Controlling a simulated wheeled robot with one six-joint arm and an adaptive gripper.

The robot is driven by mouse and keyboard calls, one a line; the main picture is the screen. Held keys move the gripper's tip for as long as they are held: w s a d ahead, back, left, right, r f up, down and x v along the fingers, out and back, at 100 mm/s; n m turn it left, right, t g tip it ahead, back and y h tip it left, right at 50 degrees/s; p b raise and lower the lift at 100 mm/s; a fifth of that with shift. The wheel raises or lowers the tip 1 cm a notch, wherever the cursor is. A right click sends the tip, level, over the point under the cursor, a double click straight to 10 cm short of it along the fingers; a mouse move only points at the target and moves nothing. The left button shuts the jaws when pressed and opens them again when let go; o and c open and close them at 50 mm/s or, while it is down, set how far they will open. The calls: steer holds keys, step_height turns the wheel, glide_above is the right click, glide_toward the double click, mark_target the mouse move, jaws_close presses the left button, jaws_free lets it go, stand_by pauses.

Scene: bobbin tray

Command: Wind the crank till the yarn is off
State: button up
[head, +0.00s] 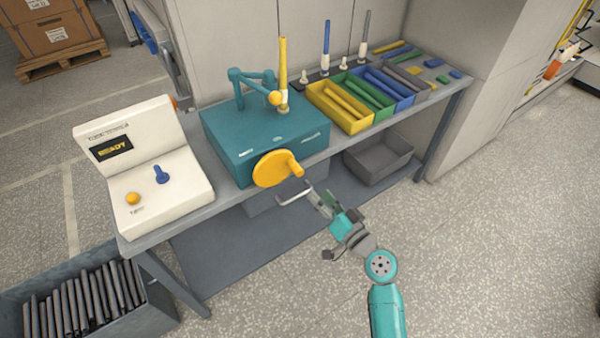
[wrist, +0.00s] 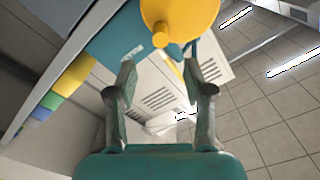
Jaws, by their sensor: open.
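The teal winder box (head: 265,140) stands on the bench. On its front is a yellow crank disc (head: 272,169) with a knob handle (head: 297,169). A yellow tube (head: 283,65) stands upright on top of the box, beside a teal arm with an orange ball end (head: 274,98). Yarn on the tube is too small to make out. My gripper (head: 318,197) is open and empty, in front of and below the crank, apart from it. In the wrist view the crank disc (wrist: 180,15) and its handle (wrist: 161,38) show beyond the open fingers (wrist: 160,80).
A white tester (head: 140,165) with a READY display, a blue lever and a yellow button stands left on the bench. Yellow, green and blue bins (head: 340,106) stand right. Blue and grey tubes stand upright behind them. A grey crate (head: 378,162) sits on the lower shelf.

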mark_target(299, 172)
steer(key=w+a+n, duration=0.2)
steer(key=w, duration=0.1)
steer(key=w+a+n, duration=0.2)
steer(key=w, duration=0.1)
steer(key=w+a+n, duration=0.2)
steer(key=w+n, duration=0.1)
stand_by(0.6)
jaws_close()
